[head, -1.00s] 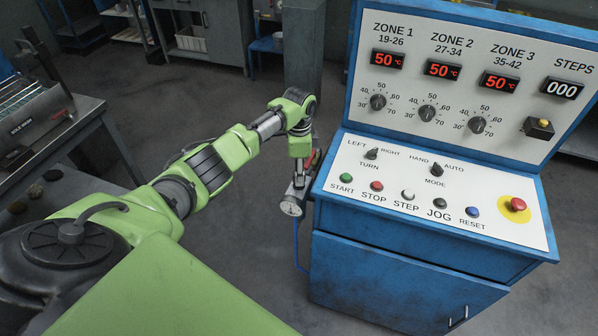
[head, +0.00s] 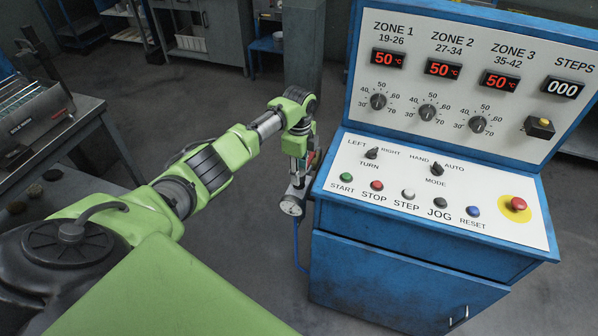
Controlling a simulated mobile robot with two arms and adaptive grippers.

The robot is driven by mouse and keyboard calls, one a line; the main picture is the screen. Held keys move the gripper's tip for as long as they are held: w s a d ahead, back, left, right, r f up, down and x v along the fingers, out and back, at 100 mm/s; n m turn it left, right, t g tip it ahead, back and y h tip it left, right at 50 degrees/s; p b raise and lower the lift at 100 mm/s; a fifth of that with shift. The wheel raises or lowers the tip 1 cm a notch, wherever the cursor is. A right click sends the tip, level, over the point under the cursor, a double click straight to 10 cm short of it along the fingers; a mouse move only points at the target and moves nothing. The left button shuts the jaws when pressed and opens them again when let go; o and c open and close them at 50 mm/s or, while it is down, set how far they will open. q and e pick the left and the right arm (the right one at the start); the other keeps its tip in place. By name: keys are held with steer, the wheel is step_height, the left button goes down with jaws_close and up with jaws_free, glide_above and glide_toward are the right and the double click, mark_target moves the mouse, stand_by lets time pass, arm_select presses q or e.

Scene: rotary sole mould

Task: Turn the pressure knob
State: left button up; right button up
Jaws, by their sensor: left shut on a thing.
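My left gripper (head: 299,180) points down at the left side of the blue control cabinet (head: 400,262). It is shut on the pressure knob, on top of a small regulator with a round pale gauge (head: 292,206). The gripper hides the knob almost wholly, so its angle cannot be read. The gauge faces the camera, but its needle is too small to read. A thin blue hose (head: 297,250) hangs below it. My right gripper is not in view.
The cabinet's sloped panel (head: 440,205) holds buttons, two selectors and a red emergency stop (head: 518,204), close to the right of the gripper. The upright panel shows three zone displays and dials. A grey bench (head: 75,125) stands at the left; open floor lies between.

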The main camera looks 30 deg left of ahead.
arm_select(q)
steer(key=o, duration=1.1)
steer(key=shift+r, duration=0.1)
step_height(320, 180, up, 12)
steer(key=shift+f, duration=0.2)
